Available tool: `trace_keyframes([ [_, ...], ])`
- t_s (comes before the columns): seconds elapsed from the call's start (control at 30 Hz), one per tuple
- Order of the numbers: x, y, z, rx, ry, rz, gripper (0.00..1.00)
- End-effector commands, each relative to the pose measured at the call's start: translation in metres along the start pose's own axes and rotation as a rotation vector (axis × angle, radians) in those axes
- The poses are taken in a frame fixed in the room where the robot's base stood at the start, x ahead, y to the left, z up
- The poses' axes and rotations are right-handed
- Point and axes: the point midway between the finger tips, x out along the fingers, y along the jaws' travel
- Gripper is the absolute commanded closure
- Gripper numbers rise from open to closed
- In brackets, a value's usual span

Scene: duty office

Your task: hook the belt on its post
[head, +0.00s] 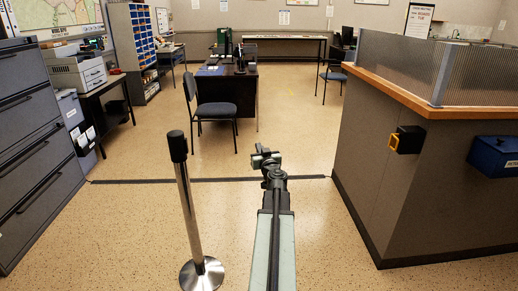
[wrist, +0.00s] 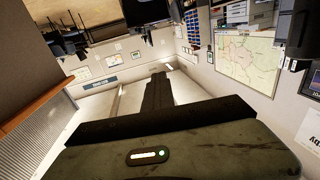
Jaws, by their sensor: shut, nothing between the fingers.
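A metal post (head: 191,215) with a black head (head: 177,146) stands upright on a round base left of my arm. My gripper (head: 265,155) is shut and empty, raised in the middle between the post and the wall unit, apart from both. In the wrist view my gripper (wrist: 158,90) points toward the room's walls; neither post nor wall unit can be made out there.
A grey counter (head: 345,185) with a wooden top stands at right, with a blue box (head: 495,155) on its side. Filing cabinets (head: 35,150) line the left. A dark strip (head: 240,180) crosses the floor. A chair (head: 215,110) and desk stand beyond; the floor between is clear.

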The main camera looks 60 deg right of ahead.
Motion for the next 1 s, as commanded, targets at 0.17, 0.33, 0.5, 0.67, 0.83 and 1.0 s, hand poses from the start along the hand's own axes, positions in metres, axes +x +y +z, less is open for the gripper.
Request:
trace_keyframes([
  [0.17,0.0001,-0.0005,0.0,0.0,0.0,-0.001,1.0],
  [0.33,0.0001,-0.0008,0.0,0.0,0.0,-0.001,1.0],
  [0.5,0.0002,-0.0011,0.0,0.0,0.0,-0.001,1.0],
  [0.67,0.0003,-0.0015,0.0,0.0,0.0,-0.002,0.96],
  [0.83,0.0003,-0.0018,0.0,0.0,0.0,-0.002,0.69],
  [1.0,0.0004,-0.002,0.0,0.0,0.0,-0.002,0.69],
])
